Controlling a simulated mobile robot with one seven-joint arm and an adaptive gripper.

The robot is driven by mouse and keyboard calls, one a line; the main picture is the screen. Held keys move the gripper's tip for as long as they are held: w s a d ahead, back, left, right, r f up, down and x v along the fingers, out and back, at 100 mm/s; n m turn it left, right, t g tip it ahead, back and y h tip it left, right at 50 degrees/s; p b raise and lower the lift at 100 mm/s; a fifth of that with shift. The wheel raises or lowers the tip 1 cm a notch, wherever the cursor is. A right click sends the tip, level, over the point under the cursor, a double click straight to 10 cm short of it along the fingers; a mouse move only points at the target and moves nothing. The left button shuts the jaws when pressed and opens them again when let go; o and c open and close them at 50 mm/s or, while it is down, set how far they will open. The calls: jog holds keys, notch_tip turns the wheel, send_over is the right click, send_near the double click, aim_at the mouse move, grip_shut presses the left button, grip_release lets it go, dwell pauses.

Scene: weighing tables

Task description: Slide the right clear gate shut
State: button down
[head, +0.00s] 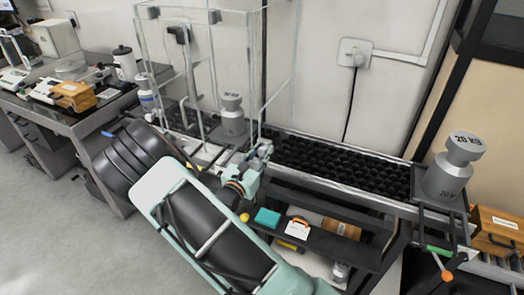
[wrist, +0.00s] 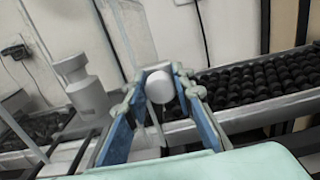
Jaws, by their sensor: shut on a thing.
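A clear-walled enclosure with pale edges (head: 249,14) stands on the weighing bench, with a grey weight (head: 232,122) inside. The weight also shows at left in the wrist view (wrist: 87,97). The right clear gate (wrist: 127,35) is a see-through panel rising behind my fingers in the wrist view; its exact edges are hard to make out. My gripper (wrist: 160,92) is shut on a round white knob (wrist: 160,86), which sits between the two blue-lined fingers. In the head view my gripper (head: 259,156) is at the enclosure's lower right front, partly hidden by my arm.
A black roller conveyor (head: 335,165) runs right from the enclosure to a large 20 KG weight (head: 450,165). A shelf below holds a teal block (head: 267,217) and small items. A side table (head: 70,118) at left carries scales and a wooden box (head: 74,97).

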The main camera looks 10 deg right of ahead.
jog(key=shift+s+f, duration=0.1)
jog(key=shift+f, duration=0.25)
jog(key=c, duration=1.9)
grip_release()
jog(key=shift+c, duration=0.2)
jog(key=shift+r, duration=0.1)
jog(key=shift+s+a, duration=0.2)
jog(key=shift+a, duration=0.05)
jog(key=v, duration=1.1)
jog(key=shift+s, duration=0.2)
